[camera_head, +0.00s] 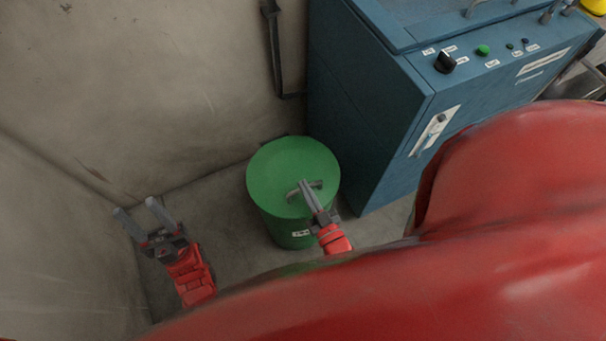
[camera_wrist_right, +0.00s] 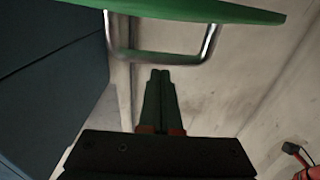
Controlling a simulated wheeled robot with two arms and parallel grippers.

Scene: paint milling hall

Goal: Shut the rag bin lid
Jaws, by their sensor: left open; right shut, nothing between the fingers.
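The green rag bin (camera_head: 290,232) stands on the floor with its round green lid (camera_head: 285,165) over its top; I see no opening into it. From here I cannot tell whether the lid is fully down. The lid's metal bar handle (camera_head: 316,184) also shows in the right wrist view (camera_wrist_right: 160,58). My right gripper (camera_head: 305,184) is shut and empty, its tips at the handle. In the wrist view its fingertips (camera_wrist_right: 160,73) appear just short of the crossbar; contact is unclear. My left gripper (camera_head: 137,207) is open and empty, left of the bin.
A blue cabinet (camera_head: 375,125) with buttons on its top stands close to the right of the bin. Concrete walls (camera_head: 130,90) rise behind and to the left. A dark pipe (camera_head: 274,50) runs down the back wall. My red arm covers the lower right.

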